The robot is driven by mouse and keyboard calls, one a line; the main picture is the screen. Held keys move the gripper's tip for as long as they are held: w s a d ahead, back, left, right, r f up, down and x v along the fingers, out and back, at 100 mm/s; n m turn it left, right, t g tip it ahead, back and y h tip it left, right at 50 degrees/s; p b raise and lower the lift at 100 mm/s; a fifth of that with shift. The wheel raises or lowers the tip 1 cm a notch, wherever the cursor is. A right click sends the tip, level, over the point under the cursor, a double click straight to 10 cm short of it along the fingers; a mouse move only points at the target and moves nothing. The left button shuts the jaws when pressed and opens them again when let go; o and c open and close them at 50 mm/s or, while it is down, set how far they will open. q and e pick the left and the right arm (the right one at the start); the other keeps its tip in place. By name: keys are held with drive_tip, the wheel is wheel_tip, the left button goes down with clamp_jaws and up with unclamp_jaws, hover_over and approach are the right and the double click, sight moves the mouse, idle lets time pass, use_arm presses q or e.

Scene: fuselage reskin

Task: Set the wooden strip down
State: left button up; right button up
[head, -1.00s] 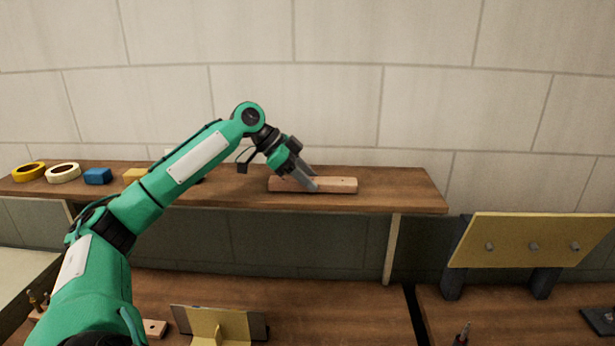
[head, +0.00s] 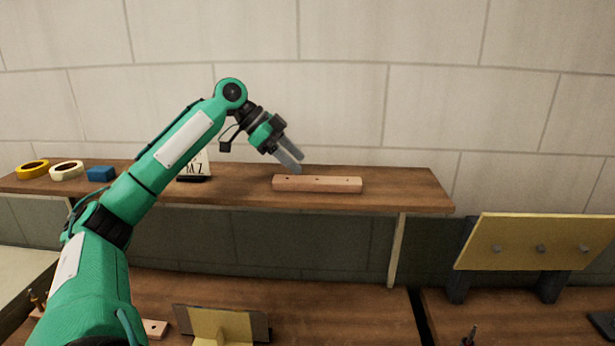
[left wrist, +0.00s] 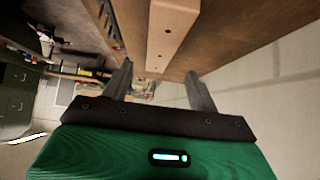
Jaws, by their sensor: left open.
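The wooden strip (head: 318,184) is a pale block with small dark holes. It lies flat on the right part of the raised wooden shelf (head: 405,188). My left gripper (head: 293,163) is open and empty, just above and behind the strip's left half, apart from it. In the left wrist view the strip (left wrist: 170,30) shows beyond the gap between the open fingers (left wrist: 158,85), with nothing between them. My right gripper is not in view.
Yellow tape (head: 33,169), cream tape (head: 67,171) and a blue block (head: 100,174) sit on the shelf's left. A small sign (head: 196,166) stands behind my left arm. A yellow panel with pegs (head: 530,241) stands at the right. The shelf's right end is clear.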

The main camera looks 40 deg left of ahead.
use_arm(q)
drive_tip(key=v, duration=0.4)
drive_tip(key=shift+s+a+r, duration=0.15)
drive_tip(key=shift+a+r, duration=0.05)
drive_tip(key=shift+r, duration=0.05)
drive_tip(key=shift+s+a+r, duration=0.25)
drive_tip(key=shift+a+r, duration=0.05)
drive_tip(key=shift+r, duration=0.1)
